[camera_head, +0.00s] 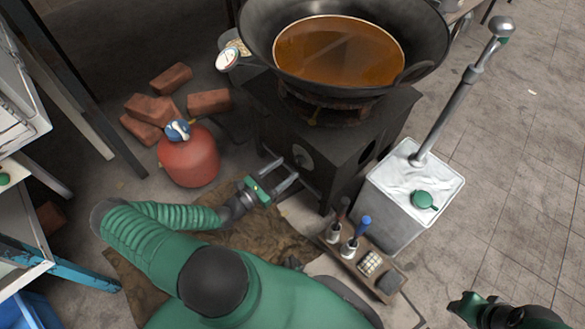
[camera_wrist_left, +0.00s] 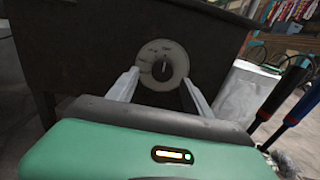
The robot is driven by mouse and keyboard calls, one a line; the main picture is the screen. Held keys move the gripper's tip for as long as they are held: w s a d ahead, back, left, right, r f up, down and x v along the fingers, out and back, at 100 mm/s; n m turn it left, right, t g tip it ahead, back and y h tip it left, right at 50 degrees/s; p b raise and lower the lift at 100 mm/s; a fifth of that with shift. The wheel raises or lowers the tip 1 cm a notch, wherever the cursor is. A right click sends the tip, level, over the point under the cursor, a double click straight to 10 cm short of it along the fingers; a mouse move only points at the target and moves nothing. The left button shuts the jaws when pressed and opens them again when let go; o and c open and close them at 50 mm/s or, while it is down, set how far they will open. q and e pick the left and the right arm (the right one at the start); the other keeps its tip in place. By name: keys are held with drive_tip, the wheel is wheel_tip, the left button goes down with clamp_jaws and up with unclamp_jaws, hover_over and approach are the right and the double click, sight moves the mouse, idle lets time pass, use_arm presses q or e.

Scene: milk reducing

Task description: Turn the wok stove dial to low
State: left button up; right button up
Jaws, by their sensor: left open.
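The wok stove (camera_head: 290,140) is a dark box-like stand with a large black wok (camera_head: 255,45) of brown liquid on top. Its round grey dial (camera_head: 301,156) is on the front face; in the left wrist view the dial (camera_wrist_left: 162,65) shows a dark vertical slot near its centre. My left gripper (camera_head: 286,175) is open and empty in front of the stove, just short of the dial. In the left wrist view its two fingers (camera_wrist_left: 160,84) stand on either side of the dial's lower part, apparently not touching it. My right gripper (camera_head: 487,312) is at the lower right, far from the stove, cut by the frame edge.
A red gas cylinder (camera_head: 188,160) and several bricks (camera_head: 150,108) are left of the stove. A white square can (camera_head: 402,205) with a pump stands close at right, with a wooden tray (camera_head: 390,262) of small items before it.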

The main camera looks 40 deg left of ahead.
use_arm(q)
drive_tip(key=w, duration=0.2)
drive_tip(key=w+b, duration=0.1)
drive_tip(key=w, duration=0.1)
drive_tip(key=shift+d+r, duration=0.1)
drive_tip(key=shift+d, duration=0.25)
use_arm(e)
drive_tip(key=shift+d+f, duration=0.2)
drive_tip(key=shift+f, duration=0.8)
use_arm(q)
clamp_jaws()
drive_tip(key=shift+a+n+p, duration=0.1)
drive_tip(key=shift+n+p, duration=3.15)
drive_tip(key=shift+n, duration=0.55)
use_arm(e)
drive_tip(key=w+v, duration=0.1)
drive_tip(key=v, duration=0.5)
drive_tip(key=shift+w+r, duration=0.15)
drive_tip(key=shift+r, duration=0.2)
drive_tip(key=shift+d, duration=0.1)
use_arm(q)
drive_tip(key=shift+a, duration=0.1)
